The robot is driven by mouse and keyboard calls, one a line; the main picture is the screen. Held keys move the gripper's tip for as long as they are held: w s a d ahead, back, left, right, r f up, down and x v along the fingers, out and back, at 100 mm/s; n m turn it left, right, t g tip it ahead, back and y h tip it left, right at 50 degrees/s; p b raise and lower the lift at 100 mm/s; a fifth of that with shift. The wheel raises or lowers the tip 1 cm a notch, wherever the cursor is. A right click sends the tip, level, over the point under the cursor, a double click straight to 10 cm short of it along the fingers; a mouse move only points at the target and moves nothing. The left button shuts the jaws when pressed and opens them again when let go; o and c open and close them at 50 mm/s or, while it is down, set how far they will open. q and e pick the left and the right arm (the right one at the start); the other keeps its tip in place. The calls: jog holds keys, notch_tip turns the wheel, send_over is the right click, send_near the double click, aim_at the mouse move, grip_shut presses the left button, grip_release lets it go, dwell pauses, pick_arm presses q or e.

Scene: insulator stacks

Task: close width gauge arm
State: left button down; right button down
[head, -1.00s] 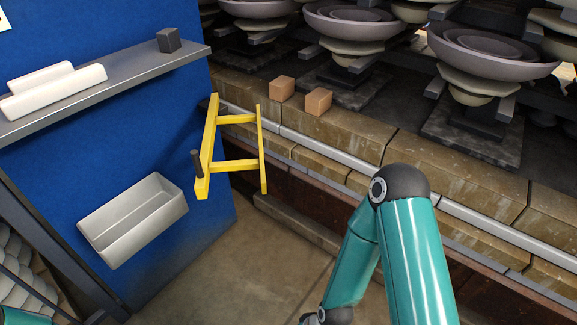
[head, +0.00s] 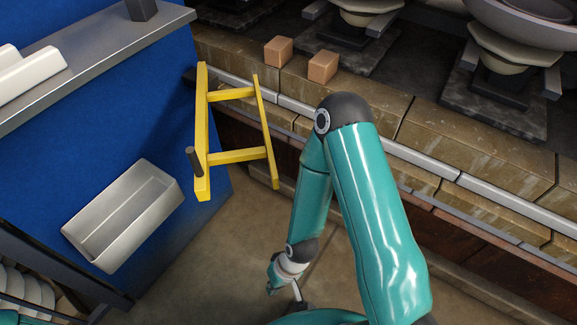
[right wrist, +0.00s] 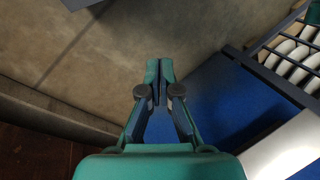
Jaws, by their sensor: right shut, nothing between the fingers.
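The width gauge arm (head: 203,130) is a yellow frame of two long bars joined by two crosspieces. It stands out at the right edge of the blue cabinet. A short dark handle (head: 194,161) sticks up from its near bar. My right gripper (head: 273,284) is low in the head view, below and to the right of the yellow frame and apart from it. In the right wrist view its fingers (right wrist: 159,72) are shut together with nothing between them. The yellow frame does not show in that view. My left gripper is not in view.
A blue cabinet (head: 120,130) carries a grey shelf (head: 90,55) and a pale open bin (head: 120,215). A stone ledge with a metal rail (head: 420,158) runs along the right. Two small tan blocks (head: 279,50) sit on it below insulator stacks. Floor is clear below the frame.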

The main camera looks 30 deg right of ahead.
jog(key=shift+w, duration=0.1)
jog(key=w+d+r+m+p, duration=0.2)
jog(key=d+r+m+p, duration=0.1)
jog(key=d+r+m, duration=0.3)
jog(key=w+d+r+m+p, duration=0.35)
jog(key=d+r, duration=0.25)
jog(key=r, duration=0.2)
jog(key=d+r+m+t+y+p, duration=0.1)
jog(key=d+r+m, duration=0.25)
jog(key=r, duration=0.55)
jog(key=s+d+r+m+t+y+p, duration=0.1)
jog(key=d+r+m+y+p, duration=0.2)
jog(key=r, duration=0.5)
jog(key=d+r+m+t, duration=0.1)
jog(key=d+r+m, duration=0.3)
jog(key=r, duration=0.5)
jog(key=w+a+f, duration=0.4)
jog(key=a+f, duration=0.3)
jog(key=a, duration=0.4)
jog(key=shift+m, duration=0.3)
